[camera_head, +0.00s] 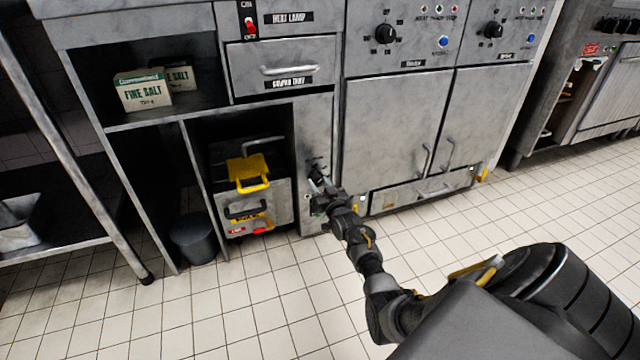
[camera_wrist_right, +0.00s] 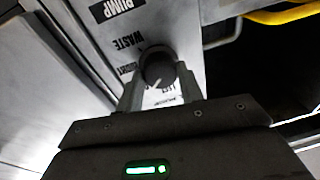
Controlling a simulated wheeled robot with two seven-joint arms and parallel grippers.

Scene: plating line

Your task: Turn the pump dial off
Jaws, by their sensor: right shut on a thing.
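The pump dial (camera_wrist_right: 157,66) is a dark round knob with a pale pointer mark, on a grey panel under a black PUMP label (camera_wrist_right: 118,9). The word WASTE and other small lettering lie around it, partly hidden. My right gripper (camera_wrist_right: 160,88) is shut on the dial, one finger on each side. In the head view my right gripper (camera_head: 320,184) is at the narrow grey panel right of the open bay, and it largely covers the dial. I cannot tell which setting the pointer marks. My left gripper is not in view.
Left of the panel is an open bay with a yellow-handled unit (camera_head: 248,172). A heat lamp switch (camera_head: 250,22) and a drawer (camera_head: 284,66) are above. Cabinet doors (camera_head: 392,125) stand to the right. A dark bin (camera_head: 193,238) stands lower left. The tiled floor in front is clear.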

